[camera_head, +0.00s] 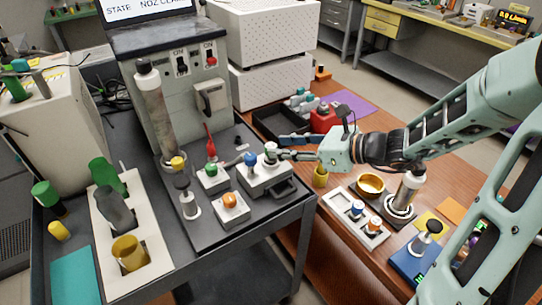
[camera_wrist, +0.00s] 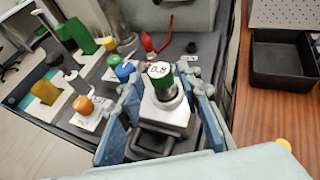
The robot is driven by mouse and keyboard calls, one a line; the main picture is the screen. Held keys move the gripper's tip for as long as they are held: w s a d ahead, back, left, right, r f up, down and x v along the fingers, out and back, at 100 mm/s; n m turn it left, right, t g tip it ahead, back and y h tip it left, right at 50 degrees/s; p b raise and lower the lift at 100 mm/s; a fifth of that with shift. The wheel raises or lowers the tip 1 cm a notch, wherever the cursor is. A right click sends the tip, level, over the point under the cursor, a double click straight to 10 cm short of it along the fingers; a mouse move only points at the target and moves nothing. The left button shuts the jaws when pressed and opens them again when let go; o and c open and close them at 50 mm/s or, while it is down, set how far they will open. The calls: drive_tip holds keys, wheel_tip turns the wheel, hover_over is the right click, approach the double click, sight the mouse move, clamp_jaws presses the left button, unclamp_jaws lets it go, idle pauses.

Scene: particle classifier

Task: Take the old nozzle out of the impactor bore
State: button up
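The nozzle (camera_wrist: 161,80), with a white marked top and a green band, stands upright in a pale metal block (camera_wrist: 165,122) with a dark handle. My gripper (camera_wrist: 160,88) is open, with one blue-grey finger on each side of the nozzle. I see gaps between the fingers and the nozzle. In the head view my gripper (camera_head: 288,147) reaches in from the right at the height of the nozzle's top. The bore is hidden below the nozzle.
Blue (camera_head: 250,159), green (camera_head: 211,169) and orange (camera_head: 230,200) knobs stand close to the left. On the wooden table are a black bin (camera_head: 268,120), a yellow cup (camera_head: 320,177) and a white tray (camera_head: 340,205) with small parts.

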sight(272, 146)
drive_tip(key=x, duration=0.4)
drive_tip(key=shift+a+f+b, duration=0.1)
drive_tip(key=shift+f+b, duration=0.2)
drive_tip(key=shift+c, duration=0.4)
clamp_jaws()
drive_tip(key=shift+r, duration=0.1)
